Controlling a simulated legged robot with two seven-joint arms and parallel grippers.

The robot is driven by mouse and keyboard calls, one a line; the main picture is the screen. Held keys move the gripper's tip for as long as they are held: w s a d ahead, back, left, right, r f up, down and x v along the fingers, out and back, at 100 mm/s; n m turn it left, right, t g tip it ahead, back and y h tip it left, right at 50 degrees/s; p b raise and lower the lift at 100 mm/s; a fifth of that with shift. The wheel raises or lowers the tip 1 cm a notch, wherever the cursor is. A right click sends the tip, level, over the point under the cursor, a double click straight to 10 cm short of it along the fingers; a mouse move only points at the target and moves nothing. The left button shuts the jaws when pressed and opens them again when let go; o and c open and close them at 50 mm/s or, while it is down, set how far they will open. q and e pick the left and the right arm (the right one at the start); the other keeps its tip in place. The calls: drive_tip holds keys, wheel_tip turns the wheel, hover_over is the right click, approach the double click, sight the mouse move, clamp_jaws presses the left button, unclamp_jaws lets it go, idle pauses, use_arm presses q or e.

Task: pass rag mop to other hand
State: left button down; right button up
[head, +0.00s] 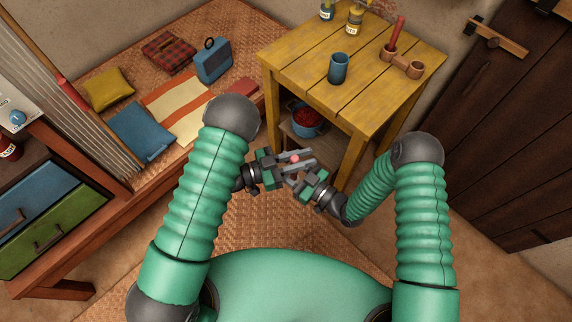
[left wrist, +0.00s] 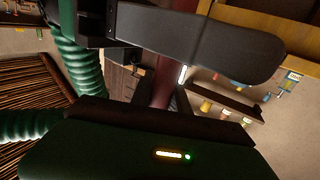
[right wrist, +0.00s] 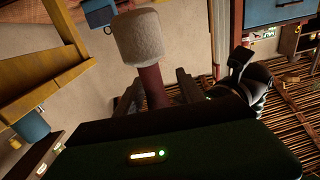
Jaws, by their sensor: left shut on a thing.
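The rag mop shows in the head view only as a small reddish handle end (head: 295,158) between the fingers of my left gripper (head: 297,160), which is shut on it. In the right wrist view its dark red handle (right wrist: 152,88) leads to a pale grey, cylindrical head (right wrist: 141,37). The handle also shows in the left wrist view (left wrist: 163,80). The mop head is hidden in the head view. My right gripper (head: 293,180) is just below and right of the left one, its fingers apart on either side of the handle; whether they touch it cannot be told.
A yellow table (head: 305,58) with a blue cup (head: 339,68) stands close ahead, right of the grippers. A red-filled blue pot (head: 306,122) sits under it. A low woven bed (head: 235,25) with cushions is on the left, with a drawer cabinet (head: 50,205) nearer. Floor beneath the grippers is open.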

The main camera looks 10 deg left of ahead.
clamp_jaws()
use_arm(q)
drive_tip(key=c, duration=1.2)
unclamp_jaws()
drive_tip(key=shift+o, duration=0.2)
